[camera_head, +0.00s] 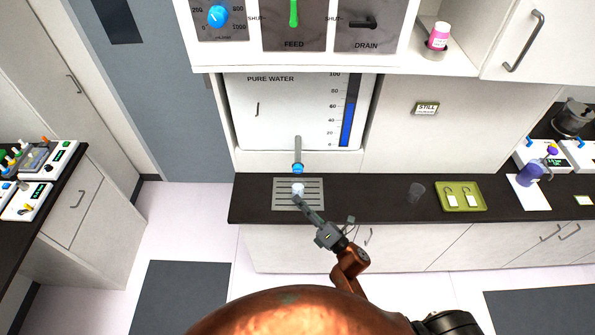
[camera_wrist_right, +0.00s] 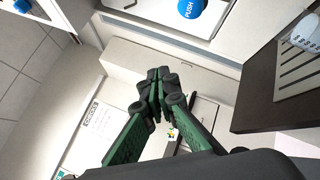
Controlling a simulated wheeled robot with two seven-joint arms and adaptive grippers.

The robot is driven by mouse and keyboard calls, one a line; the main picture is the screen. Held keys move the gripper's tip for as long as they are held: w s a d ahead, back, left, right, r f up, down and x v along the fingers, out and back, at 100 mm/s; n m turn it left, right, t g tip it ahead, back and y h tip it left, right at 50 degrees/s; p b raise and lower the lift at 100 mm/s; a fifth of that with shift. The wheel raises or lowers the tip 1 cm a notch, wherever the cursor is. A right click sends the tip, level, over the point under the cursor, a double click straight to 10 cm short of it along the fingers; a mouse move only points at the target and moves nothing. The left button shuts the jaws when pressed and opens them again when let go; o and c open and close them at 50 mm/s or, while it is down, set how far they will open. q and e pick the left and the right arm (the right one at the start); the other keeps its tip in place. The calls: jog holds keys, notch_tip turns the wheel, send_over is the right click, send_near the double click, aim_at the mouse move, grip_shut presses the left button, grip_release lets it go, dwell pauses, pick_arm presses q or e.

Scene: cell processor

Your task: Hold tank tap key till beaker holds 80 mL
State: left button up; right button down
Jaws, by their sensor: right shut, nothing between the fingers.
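The white tank panel (camera_head: 270,115) reads PURE WATER. The blue column on its level scale (camera_head: 346,124) ends near the 60 mark. Below is a spout with a blue tap key (camera_head: 298,168), marked PUSH in the right wrist view (camera_wrist_right: 190,8). A small pale beaker (camera_head: 298,188) stands on the slotted drain plate (camera_head: 284,205) below the tap; it also shows in the right wrist view (camera_wrist_right: 306,34), its level unreadable. My right gripper (camera_head: 303,204) is shut and empty, in front of the beaker in the head view. The wrist view shows its fingertips (camera_wrist_right: 158,78) apart from key and beaker. My left gripper is out of view.
FEED and DRAIN levers are on the cabinet above. The counter between plate and cup is bare.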

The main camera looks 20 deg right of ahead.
jog(key=b, duration=0.2)
send_near(294, 170)
jog(key=shift+s+a+x, duration=0.1)
jog(key=shift+a+x, duration=0.1)
jog(key=shift+x, duration=0.7)
jog(key=shift+s+a+x, duration=0.1)
jog(key=shift+a+x, duration=0.1)
jog(key=shift+x, duration=0.75)
jog(key=shift+s+a+x, duration=0.1)
jog(key=shift+a+x, duration=0.05)
jog(key=shift+x, duration=0.75)
jog(key=shift+w, duration=0.1)
jog(key=shift+w+d, duration=0.1)
jog(key=shift+w, duration=0.2)
jog(key=shift+w+d+r+b, duration=0.1)
jog(key=shift+w+d+b, duration=0.05)
jog(key=shift+w+b, duration=0.4)
jog(key=shift+s, duration=0.2)
jog(key=shift+s+a, duration=0.3)
jog(key=shift+s, duration=0.5)
